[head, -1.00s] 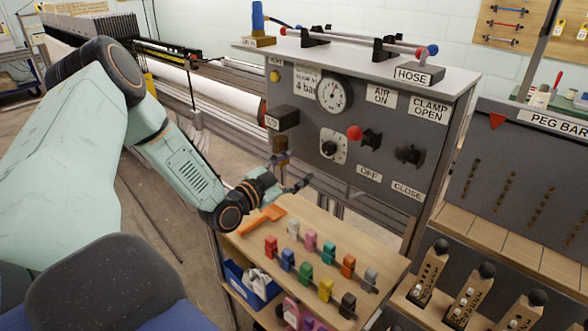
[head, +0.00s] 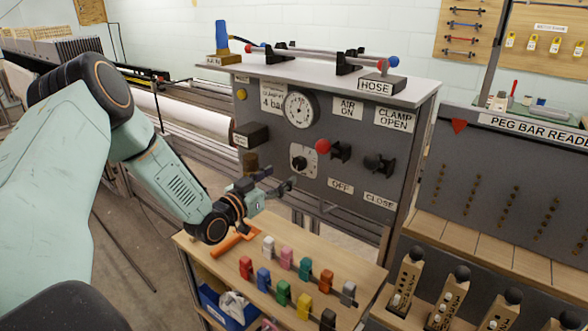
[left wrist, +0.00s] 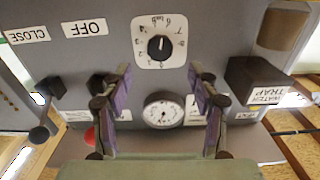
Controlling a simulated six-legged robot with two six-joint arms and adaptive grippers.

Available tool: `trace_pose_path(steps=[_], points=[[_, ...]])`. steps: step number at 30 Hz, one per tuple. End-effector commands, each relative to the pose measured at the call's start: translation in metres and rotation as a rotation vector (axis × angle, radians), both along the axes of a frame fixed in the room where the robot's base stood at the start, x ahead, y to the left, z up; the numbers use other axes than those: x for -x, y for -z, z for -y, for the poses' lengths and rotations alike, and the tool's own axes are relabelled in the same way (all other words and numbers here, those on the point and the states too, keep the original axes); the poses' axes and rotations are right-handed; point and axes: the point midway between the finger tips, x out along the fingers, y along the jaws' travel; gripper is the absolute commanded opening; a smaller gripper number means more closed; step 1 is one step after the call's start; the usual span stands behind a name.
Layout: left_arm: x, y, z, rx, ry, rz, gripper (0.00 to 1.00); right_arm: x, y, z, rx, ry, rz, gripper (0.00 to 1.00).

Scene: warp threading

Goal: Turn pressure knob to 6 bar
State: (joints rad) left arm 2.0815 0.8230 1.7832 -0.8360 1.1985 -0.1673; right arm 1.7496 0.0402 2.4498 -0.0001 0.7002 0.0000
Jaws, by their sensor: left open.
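The pressure knob (head: 299,163) is a black dial on a white scale plate on the grey panel. It also shows upside down in the left wrist view (left wrist: 160,47), with a light pointer line and a "6 bar" marking; its exact setting is too small to read. The round gauge (head: 300,108) sits above it; a sign (head: 272,101) beside it reads "4 bar". My left gripper (head: 279,183) is open and empty, below and left of the knob in the head view. In the left wrist view its fingers (left wrist: 160,75) stand either side of the gauge, apart from the knob. My right gripper is not seen.
A red-balled lever (head: 323,146) and a black lever (head: 374,163) stick out right of the knob. The water trap box (head: 251,135) juts out on the left. Below is a wooden shelf (head: 215,258) with coloured clips and an orange tool (head: 235,242).

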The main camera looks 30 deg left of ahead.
Motion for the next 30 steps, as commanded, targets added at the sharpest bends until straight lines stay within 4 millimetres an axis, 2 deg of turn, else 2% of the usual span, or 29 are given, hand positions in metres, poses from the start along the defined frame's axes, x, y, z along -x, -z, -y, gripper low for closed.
trace_pose_path(steps=[5, 19, 24, 30], points=[[-0.007, 0.001, 0.000, 0.042, 0.001, -0.004, 0.60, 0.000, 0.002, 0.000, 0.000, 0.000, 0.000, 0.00], [-0.069, 0.001, 0.005, 0.039, 0.001, -0.003, 0.60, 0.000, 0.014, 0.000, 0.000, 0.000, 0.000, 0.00], [-0.077, 0.000, 0.006, 0.041, 0.000, -0.003, 0.60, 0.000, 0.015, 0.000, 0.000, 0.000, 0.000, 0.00], [-0.078, 0.000, 0.006, 0.042, 0.000, -0.003, 0.60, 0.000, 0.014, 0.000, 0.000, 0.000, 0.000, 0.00]])
